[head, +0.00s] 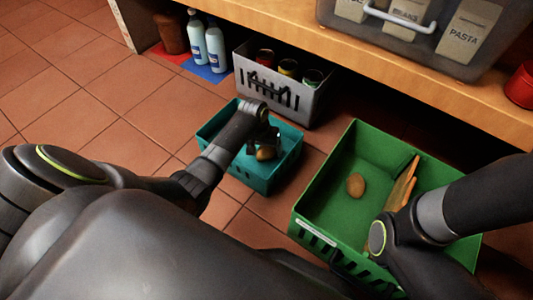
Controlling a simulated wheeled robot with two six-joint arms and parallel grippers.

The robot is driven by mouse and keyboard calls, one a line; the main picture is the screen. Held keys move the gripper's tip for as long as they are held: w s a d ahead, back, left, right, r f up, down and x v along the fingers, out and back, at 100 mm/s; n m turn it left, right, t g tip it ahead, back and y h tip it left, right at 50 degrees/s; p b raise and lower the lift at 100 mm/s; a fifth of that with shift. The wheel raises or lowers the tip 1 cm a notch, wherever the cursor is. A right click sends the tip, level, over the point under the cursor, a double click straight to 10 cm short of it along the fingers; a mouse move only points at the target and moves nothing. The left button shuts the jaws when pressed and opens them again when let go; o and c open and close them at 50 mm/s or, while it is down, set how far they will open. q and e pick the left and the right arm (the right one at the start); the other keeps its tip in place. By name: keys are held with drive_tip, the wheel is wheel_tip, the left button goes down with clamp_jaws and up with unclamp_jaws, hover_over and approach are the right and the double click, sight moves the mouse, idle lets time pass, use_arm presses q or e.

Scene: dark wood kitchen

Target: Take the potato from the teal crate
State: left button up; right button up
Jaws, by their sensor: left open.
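The teal crate (287,172) stands on the floor in the middle of the head view. A brown potato (265,154) shows inside it, partly hidden by my left gripper (262,146). The left gripper points down into the crate from above, with its dark fingers open right at the potato. I cannot tell whether the fingers touch it. The rest of the crate's inside is largely hidden by my left arm. My right arm comes in from the right over the green crate; its gripper does not show.
The green crate (335,150) to the right holds another potato (355,185) and long orange-tan items (402,185). A grey crate with cans (297,104) stands close behind the teal crate. White bottles (215,48) are under the wooden shelf (400,65). Floor on the left is clear.

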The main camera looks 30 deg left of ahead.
use_arm(q)
drive_tip(key=c, duration=1.1)
drive_tip(key=shift+c, duration=0.2)
drive_tip(key=shift+r, duration=0.15)
